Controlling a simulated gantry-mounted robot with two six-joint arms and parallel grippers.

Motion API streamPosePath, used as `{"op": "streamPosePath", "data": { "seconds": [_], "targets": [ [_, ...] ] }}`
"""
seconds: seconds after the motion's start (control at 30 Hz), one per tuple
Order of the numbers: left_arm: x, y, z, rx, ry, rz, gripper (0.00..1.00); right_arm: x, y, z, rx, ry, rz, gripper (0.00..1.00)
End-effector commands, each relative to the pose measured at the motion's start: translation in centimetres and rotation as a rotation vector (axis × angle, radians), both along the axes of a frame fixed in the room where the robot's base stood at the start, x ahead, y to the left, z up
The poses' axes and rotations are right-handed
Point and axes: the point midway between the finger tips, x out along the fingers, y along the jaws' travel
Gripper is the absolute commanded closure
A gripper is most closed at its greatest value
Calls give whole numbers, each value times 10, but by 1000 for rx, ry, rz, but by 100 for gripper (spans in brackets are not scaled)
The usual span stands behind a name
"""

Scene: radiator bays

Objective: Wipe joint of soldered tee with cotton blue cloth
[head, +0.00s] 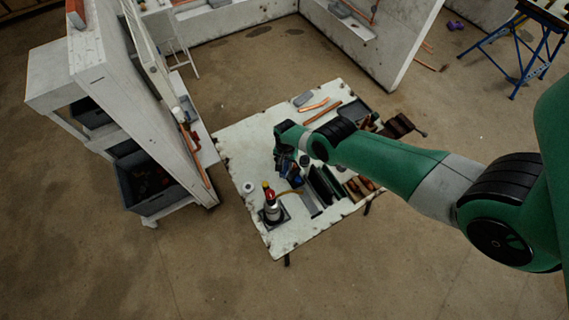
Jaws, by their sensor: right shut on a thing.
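My right gripper (287,165) hangs over the middle of the white work table (236,150), its arm coming in from the right. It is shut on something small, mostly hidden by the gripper. A patch of blue cloth (297,180) shows right at its fingers. On the panel at the left, a copper pipe (197,158) runs down with a reddish fitting (193,136); it is too small to tell whether this is the soldered tee. The gripper is well to the right of it. My left gripper is not in view.
A red-topped torch or bottle (270,204) stands near the table's front left, beside a white roll (248,187). Copper pipe pieces (320,112) lie at the back. Dark trays and tools crowd the right side. A shelf unit with a dark crate (150,203) stands left.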

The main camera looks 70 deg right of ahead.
Motion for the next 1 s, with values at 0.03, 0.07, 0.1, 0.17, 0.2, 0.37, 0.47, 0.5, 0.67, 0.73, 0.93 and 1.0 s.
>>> {"op": "streamPosePath", "data": {
  "seconds": [0.03, 0.07, 0.1, 0.17, 0.2, 0.37, 0.47, 0.5, 0.67, 0.73, 0.93, 1.0],
  "targets": [
    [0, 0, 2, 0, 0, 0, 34, -1, 0, 1, 0, 0, 0, 100],
    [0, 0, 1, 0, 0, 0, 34, -1, 0, 0, 0, 0, 0, 100],
    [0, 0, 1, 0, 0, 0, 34, -1, 0, 0, 0, 0, 0, 100],
    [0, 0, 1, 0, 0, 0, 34, -1, 0, 0, 0, 0, 0, 100],
    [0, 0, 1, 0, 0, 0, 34, -1, 0, 0, 0, 0, 0, 100],
    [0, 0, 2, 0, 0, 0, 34, -1, 1, 0, 0, 0, 0, 100],
    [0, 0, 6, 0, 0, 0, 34, -1, 5, 1, 0, 1, 1, 100],
    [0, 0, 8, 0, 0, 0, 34, -1, 8, 2, 1, 1, 1, 100],
    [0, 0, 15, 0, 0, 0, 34, -1, 19, 2, 1, 1, 2, 100],
    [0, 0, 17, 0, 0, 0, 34, -1, 23, 2, 0, 1, 1, 100],
    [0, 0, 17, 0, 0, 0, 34, 0, 25, 0, 0, -1, 0, 100],
    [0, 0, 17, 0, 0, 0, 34, 0, 25, 0, 0, 0, 0, 100]
  ]
}}
